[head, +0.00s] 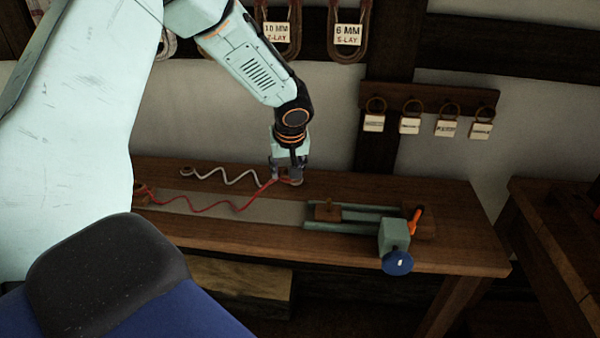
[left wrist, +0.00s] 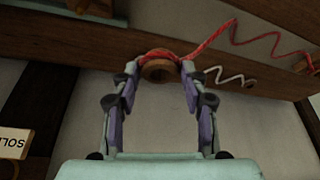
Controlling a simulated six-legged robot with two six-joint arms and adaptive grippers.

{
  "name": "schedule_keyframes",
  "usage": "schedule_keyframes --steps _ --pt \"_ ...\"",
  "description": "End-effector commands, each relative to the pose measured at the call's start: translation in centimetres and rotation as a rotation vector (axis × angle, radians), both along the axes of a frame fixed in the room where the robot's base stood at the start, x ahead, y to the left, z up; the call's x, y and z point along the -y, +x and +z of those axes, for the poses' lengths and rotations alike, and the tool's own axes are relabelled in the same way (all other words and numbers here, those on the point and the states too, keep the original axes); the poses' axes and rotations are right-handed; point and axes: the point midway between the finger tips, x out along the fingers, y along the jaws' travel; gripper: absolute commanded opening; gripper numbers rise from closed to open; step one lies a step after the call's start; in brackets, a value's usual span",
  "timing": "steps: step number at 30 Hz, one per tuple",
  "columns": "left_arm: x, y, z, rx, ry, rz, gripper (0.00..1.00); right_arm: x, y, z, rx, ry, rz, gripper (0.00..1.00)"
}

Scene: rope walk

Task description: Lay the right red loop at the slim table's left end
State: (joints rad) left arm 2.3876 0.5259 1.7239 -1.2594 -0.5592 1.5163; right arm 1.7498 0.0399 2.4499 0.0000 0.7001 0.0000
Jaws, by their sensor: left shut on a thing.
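The slim table (head: 350,252) is a long wooden bench along the wall; my own arm hides its left end in the head view. A wavy red rope (head: 205,208) lies along it. My left gripper (head: 288,178) is at the rope's right end, just over the table's back part. In the left wrist view the fingers are shut on the right red loop (left wrist: 157,54), which sits between the fingertips against a round brown wooden piece (left wrist: 160,72). I cannot tell whether the loop goes around that piece. My right gripper is not in view.
A white wavy cord (head: 228,177) lies behind the red rope. A green vise-like device (head: 394,235) with a blue knob (head: 397,264) and an orange handle (head: 416,220) stands to the right. Another wooden table (head: 550,215) is at the far right. Tagged rings hang from a rack (head: 430,98).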

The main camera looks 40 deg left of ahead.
Motion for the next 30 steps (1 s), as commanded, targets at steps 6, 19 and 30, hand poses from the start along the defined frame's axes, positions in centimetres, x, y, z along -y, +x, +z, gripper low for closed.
schedule_keyframes --steps 6,19,30 --pt "-1.9 -1.3 0.0 0.002 -0.004 0.003 0.27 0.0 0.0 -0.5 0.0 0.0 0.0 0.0" --pt "-5.5 -3.8 0.1 0.002 -0.004 0.003 0.27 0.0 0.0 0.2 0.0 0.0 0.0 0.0" --pt "-8.6 -5.9 0.2 0.002 -0.004 0.002 0.27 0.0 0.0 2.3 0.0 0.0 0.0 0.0"
